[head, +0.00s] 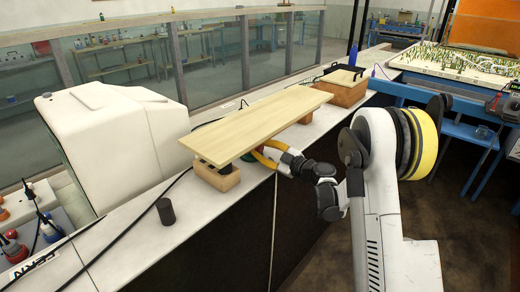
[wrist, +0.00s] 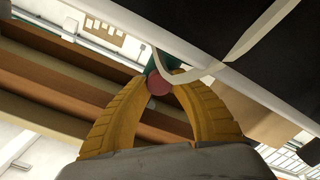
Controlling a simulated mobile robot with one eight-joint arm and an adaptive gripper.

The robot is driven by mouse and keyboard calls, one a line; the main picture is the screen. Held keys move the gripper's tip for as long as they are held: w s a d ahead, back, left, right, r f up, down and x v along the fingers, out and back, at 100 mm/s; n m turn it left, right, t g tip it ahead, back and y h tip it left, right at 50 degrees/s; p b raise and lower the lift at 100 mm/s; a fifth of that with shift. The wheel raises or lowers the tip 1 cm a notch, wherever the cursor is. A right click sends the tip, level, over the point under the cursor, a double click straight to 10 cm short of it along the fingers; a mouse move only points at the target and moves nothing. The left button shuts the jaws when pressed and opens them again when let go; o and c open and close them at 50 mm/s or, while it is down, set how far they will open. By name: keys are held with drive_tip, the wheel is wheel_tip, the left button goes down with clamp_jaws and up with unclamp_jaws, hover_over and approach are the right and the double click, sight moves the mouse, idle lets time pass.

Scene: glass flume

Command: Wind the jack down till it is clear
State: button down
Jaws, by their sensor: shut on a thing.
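A pale wooden board (head: 265,122) lies across wooden blocks on the white bench, its near end over the near block (head: 217,176). The jack (head: 249,157) is a small green body under the board, mostly hidden by the board and my fingers. In the wrist view its dark green part (wrist: 165,61) shows behind a round red knob (wrist: 159,84). My gripper (head: 259,154) reaches under the board's right edge, its yellow fingers shut on the red knob, which also lies between the fingertips in the wrist view (wrist: 160,82). I cannot tell whether the jack's top touches the board.
A black cylinder (head: 166,211) stands on the bench at the near left, beside a black cable. A large white housing (head: 115,140) stands left of the board. A pale curved strip (wrist: 200,72) passes close to my fingertips. Another wooden block (head: 342,92) stands farther back.

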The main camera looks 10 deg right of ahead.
drive_tip(key=c, duration=1.1)
unclamp_jaws()
